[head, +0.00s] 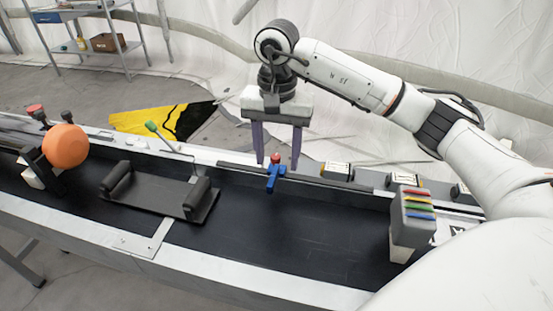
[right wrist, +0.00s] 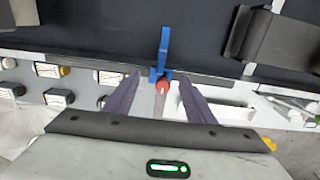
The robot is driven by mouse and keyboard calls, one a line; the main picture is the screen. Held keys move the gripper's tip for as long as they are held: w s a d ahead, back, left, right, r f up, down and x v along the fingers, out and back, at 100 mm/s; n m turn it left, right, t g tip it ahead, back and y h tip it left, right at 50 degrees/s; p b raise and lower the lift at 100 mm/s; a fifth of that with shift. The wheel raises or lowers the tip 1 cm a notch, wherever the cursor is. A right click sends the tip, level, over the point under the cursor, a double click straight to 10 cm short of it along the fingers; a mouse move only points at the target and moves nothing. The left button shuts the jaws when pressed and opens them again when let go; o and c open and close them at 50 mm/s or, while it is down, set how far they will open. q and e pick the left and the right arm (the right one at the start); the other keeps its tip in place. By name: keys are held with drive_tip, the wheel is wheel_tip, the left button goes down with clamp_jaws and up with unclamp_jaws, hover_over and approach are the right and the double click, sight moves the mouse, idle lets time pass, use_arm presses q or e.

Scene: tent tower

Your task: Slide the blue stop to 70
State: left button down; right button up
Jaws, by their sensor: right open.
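The blue stop (head: 273,180) sits on the dark rail (head: 335,182) along the far edge of the black bench bed, with a red knob (head: 276,158) on top. My right gripper (head: 277,166) points down over it, open, one finger on each side of the knob. In the right wrist view the blue stop (right wrist: 163,48) and its red knob (right wrist: 162,87) lie between the open fingers (right wrist: 159,78), with gaps on both sides. I cannot read any scale number. My left gripper is out of view.
A black cradle (head: 160,191) with a green-tipped lever (head: 152,127) and an orange ball (head: 65,146) stand to the left. A grey block with coloured strips (head: 411,221) stands to the right. Small labelled boxes (head: 337,170) line the far ledge. The bed around the stop is clear.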

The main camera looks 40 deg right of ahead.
drive_tip(key=shift+f, duration=1)
drive_tip(key=shift+c, duration=0.4)
clamp_jaws()
drive_tip(key=shift+w, duration=0.1)
